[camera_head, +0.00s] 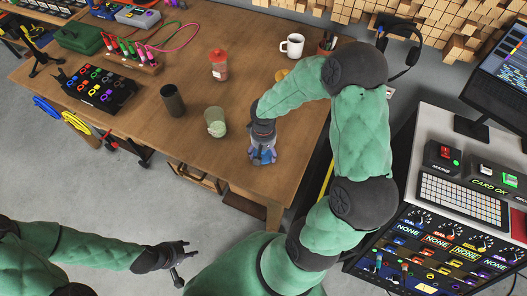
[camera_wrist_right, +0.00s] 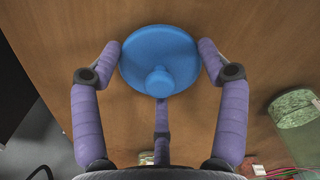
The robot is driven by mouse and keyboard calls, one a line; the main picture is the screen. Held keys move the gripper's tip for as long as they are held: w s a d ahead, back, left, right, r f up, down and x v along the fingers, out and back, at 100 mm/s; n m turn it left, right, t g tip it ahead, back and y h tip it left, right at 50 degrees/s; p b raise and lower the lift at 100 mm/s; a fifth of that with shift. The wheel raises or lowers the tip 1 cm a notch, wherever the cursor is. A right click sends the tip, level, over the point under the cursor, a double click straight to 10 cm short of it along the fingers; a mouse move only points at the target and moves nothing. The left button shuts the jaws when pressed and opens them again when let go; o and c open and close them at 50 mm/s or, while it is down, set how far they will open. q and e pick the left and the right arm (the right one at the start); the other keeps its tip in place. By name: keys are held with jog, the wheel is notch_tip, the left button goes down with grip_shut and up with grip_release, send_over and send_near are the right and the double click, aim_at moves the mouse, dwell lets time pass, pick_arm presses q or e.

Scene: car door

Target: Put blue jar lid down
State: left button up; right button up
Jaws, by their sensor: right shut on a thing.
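The blue jar lid (camera_wrist_right: 158,55) is round with a knob and sits between the purple fingers of my right gripper (camera_wrist_right: 160,65) in the right wrist view. The fingers touch its rim from both sides, with a third finger below. In the head view my right gripper (camera_head: 262,153) is low over the right part of the wooden table (camera_head: 200,150). I cannot tell whether the lid touches the table. A greenish jar (camera_head: 215,122) stands to the left of this gripper. My left gripper (camera_head: 180,255) is over the floor, away from the table, with its fingers spread and empty.
A dark cylinder (camera_head: 173,98) and a red-lidded jar (camera_head: 219,66) stand farther left and back. A white mug (camera_head: 292,46) and a pencil cup (camera_head: 327,44) are at the back. A control console (camera_head: 440,215) stands at the right. The table front near my right gripper is clear.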

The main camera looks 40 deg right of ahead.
jog(key=shift+f, duration=0.15)
jog(key=o, duration=0.9)
jog(key=shift+o, duration=0.2)
jog(key=shift+r, duration=0.55)
notch_tip(320, 180, up, 11)
jog(key=p, duration=0.4)
jog(key=shift+r, duration=0.15)
